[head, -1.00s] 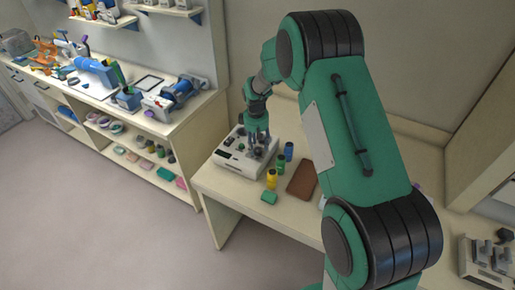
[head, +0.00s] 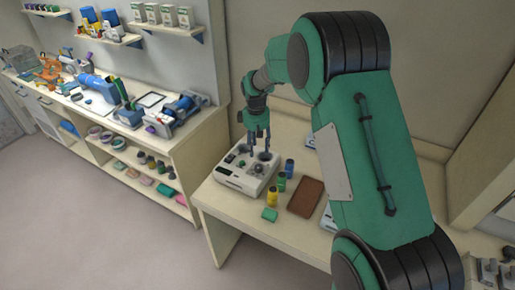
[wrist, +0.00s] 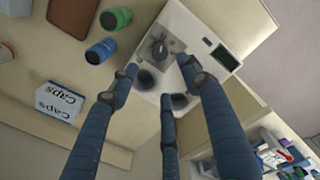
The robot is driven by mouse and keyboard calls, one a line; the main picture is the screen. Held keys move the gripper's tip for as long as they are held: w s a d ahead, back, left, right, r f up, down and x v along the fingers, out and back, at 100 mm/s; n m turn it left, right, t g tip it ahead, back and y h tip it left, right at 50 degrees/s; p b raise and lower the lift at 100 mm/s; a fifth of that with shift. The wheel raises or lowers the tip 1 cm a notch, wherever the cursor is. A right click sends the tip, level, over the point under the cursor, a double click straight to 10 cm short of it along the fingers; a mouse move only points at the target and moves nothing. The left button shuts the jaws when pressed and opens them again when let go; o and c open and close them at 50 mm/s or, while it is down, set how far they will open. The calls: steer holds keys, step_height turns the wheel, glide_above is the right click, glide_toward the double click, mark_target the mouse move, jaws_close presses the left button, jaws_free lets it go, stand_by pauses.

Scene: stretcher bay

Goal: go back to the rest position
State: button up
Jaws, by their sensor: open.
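My gripper (head: 257,150) is open and empty, pointing down over the white device (head: 232,182) on the table. In the wrist view, my gripper's dark blue fingers (wrist: 160,82) are spread apart over the same device (wrist: 188,22), with its knob, dark round openings and small display. The fingertips look close above the device's top; I cannot tell the exact gap. Nothing is held between the fingers.
Beside the device stand a blue jar (head: 289,167), a green jar (head: 281,182) and a yellow jar (head: 272,196). A caps box (wrist: 60,101) is close by. A cluttered workbench (head: 185,133) stands left.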

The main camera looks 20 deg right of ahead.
stand_by(0.3)
steer(key=s+a+r+m+t+b, duration=0.25)
steer(key=s+r+m+b, duration=0.2)
steer(key=s+r, duration=1.55)
steer(key=s+f+m+t+b, duration=0.2)
steer(key=s+t+b, duration=0.1)
steer(key=s, duration=2)
steer(key=shift+s+f+b, duration=0.2)
steer(key=shift+s+b, duration=0.1)
steer(key=shift+b, duration=0.2)
